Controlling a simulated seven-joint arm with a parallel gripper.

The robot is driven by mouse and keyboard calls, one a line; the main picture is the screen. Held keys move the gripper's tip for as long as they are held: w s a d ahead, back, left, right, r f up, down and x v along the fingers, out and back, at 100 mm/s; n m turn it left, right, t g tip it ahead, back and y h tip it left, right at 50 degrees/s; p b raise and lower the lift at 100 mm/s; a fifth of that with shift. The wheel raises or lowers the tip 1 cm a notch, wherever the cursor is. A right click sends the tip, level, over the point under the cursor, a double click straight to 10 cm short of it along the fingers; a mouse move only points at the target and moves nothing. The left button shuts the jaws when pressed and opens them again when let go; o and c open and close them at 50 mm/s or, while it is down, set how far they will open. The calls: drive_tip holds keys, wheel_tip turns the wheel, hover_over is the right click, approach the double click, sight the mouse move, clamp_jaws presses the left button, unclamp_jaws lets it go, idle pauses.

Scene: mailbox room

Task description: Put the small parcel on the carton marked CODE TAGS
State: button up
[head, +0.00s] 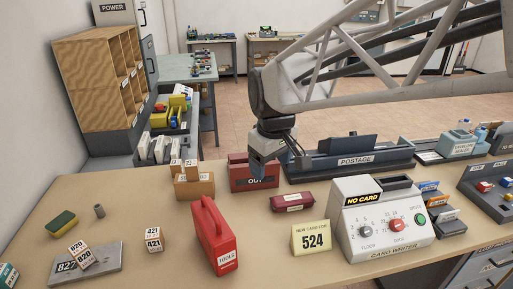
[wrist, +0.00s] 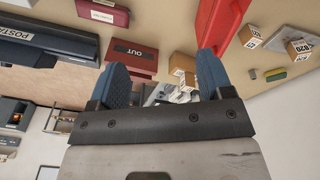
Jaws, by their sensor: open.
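A dark red packet with a white label (head: 293,201), which looks like the small parcel, lies on the table right of centre. It also shows at the top of the wrist view (wrist: 103,12). A brown carton (head: 194,190) stands left of centre with small numbered blocks at its top; I cannot read CODE TAGS on it. It shows partly between the fingers in the wrist view (wrist: 184,62).
A red tool case (head: 214,236) stands front centre. The POSTAGE unit (head: 348,160) is behind the packet. Numbered blocks (head: 153,240) lie left.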

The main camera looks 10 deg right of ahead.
drive_tip(key=s+d+f+m, duration=0.2)
drive_tip(key=s+m, duration=0.1)
drive_tip(key=s, duration=0.5)
drive_tip(key=s+d+f+m, duration=0.2)
drive_tip(key=s+d+m, duration=0.1)
drive_tip(key=s, duration=0.5)
drive_tip(key=shift+s+d+f+t, duration=0.15)
drive_tip(key=shift+s+t, duration=0.2)
drive_tip(key=shift+t, duration=0.05)
